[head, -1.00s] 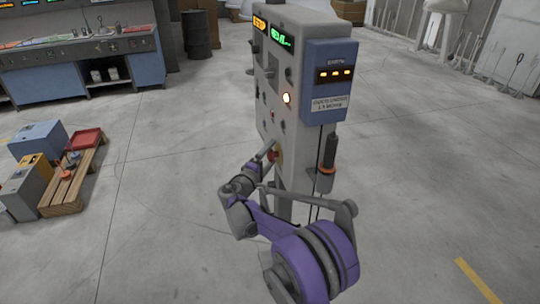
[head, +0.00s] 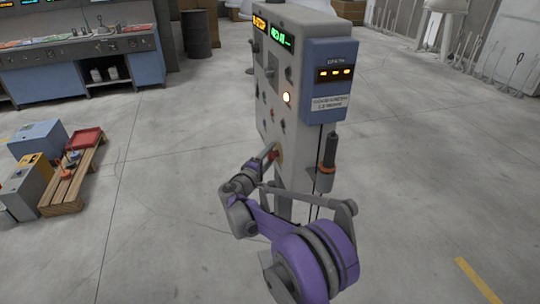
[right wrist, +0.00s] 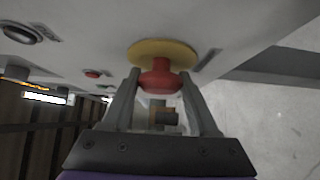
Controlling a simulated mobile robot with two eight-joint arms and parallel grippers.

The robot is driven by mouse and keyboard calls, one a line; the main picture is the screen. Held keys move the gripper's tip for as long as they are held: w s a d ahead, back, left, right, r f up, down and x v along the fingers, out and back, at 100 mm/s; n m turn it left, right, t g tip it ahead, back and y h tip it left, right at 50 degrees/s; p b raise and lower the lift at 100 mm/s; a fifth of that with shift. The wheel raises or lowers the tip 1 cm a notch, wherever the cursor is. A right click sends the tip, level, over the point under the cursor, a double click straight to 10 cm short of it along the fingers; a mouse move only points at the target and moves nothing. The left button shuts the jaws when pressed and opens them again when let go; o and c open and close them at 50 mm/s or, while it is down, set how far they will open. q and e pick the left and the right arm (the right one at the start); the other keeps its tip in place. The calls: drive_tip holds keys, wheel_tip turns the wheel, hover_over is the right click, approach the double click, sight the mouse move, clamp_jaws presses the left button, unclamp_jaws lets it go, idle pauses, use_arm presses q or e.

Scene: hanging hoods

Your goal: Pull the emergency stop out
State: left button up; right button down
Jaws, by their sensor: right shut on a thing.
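The emergency stop (right wrist: 160,80) is a red knob on a round yellow plate (right wrist: 148,50) on the panel's face. In the right wrist view a narrower red neck shows between its wide head and the plate. My right gripper (right wrist: 160,73) is shut on the red head, one finger on each side. In the head view the right gripper (head: 271,152) reaches the low front of the grey control panel (head: 298,165), and the emergency stop (head: 279,155) is mostly hidden by the fingers. My left gripper is not in view.
The panel carries a lit button (head: 286,97), other knobs and a blue box (head: 330,85). A black and orange handle (head: 329,155) hangs on its right side. A wooden pallet (head: 65,190) with boxes stands at left.

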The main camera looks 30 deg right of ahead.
drive_tip(key=shift+w+a, duration=0.15)
drive_tip(key=shift+a, duration=0.4)
drive_tip(key=shift+c, duration=0.7)
unclamp_jaws()
drive_tip(key=b+v, duration=0.1)
drive_tip(key=v, duration=1)
drive_tip(key=shift+d, duration=0.1)
